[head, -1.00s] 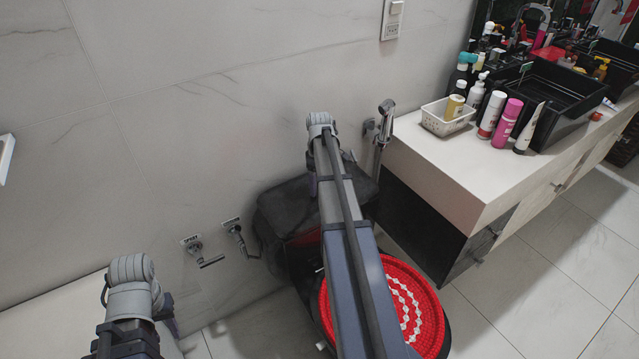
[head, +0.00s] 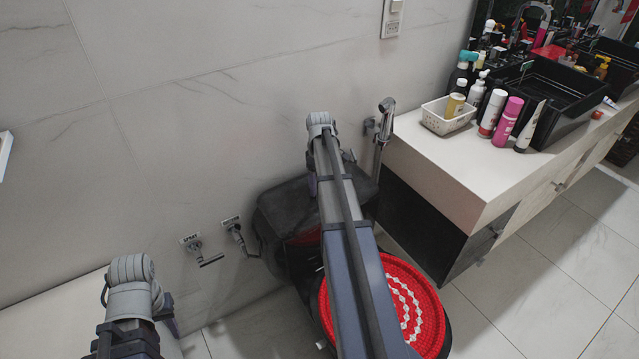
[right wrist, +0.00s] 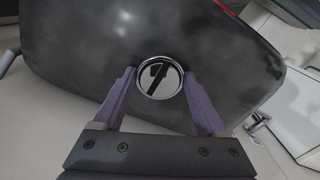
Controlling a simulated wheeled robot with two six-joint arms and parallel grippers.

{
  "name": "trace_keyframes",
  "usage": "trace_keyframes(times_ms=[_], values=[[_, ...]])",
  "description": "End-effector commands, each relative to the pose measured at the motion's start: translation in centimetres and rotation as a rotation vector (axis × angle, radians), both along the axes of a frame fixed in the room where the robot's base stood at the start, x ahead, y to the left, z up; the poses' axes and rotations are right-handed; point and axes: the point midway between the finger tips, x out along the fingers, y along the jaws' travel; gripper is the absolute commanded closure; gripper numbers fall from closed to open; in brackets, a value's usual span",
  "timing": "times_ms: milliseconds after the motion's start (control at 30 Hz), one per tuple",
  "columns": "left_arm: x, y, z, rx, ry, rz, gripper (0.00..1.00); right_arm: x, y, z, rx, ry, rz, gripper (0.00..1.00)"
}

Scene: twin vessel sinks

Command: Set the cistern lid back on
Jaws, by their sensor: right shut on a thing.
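The dark cistern lid (right wrist: 75,65) fills much of the right wrist view, with a round chrome flush button (right wrist: 160,77) in its middle. The two purple fingers of my right gripper (right wrist: 160,85) are shut on the lid at the button, one finger on each side. In the head view the dark cistern and lid area (head: 285,215) stands against the wall, partly behind my right arm, which hides the right gripper. I cannot tell whether a gap lies between lid and cistern. My left arm is at lower left; its fingers cannot be made out.
A red round toilet seat cover (head: 425,305) lies in front of the cistern. A hand spray (head: 386,112) hangs on the wall beside the white counter (head: 440,165), close on the right. Wall valves (head: 195,247) are at left. The floor at right is clear.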

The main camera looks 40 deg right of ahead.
Motion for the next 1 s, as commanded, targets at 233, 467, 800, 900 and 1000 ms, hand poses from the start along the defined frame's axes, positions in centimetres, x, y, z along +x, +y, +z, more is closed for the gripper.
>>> trace_keyframes(times_ms=[233, 467, 800, 900, 1000], values=[[-0.01, 0.00, -0.10, 0.000, 0.000, 0.000, 0.60, 0.00, 0.00, -0.10, 0.000, 0.000, 0.000, 1.00], [0.00, 0.00, -0.09, 0.000, 0.000, 0.000, 0.60, 0.00, 0.00, -0.09, 0.000, 0.000, 0.000, 1.00], [0.00, 0.00, -0.11, 0.000, 0.000, 0.000, 0.60, 0.00, 0.00, -0.11, 0.000, 0.000, 0.000, 0.00], [0.00, 0.00, -0.14, 0.000, 0.000, 0.000, 0.60, 0.00, 0.00, -0.14, 0.000, 0.000, 0.000, 0.00], [0.00, 0.00, 0.01, 0.000, 0.000, 0.000, 0.60, 0.00, 0.00, 0.01, 0.000, 0.000, 0.000, 0.00]])
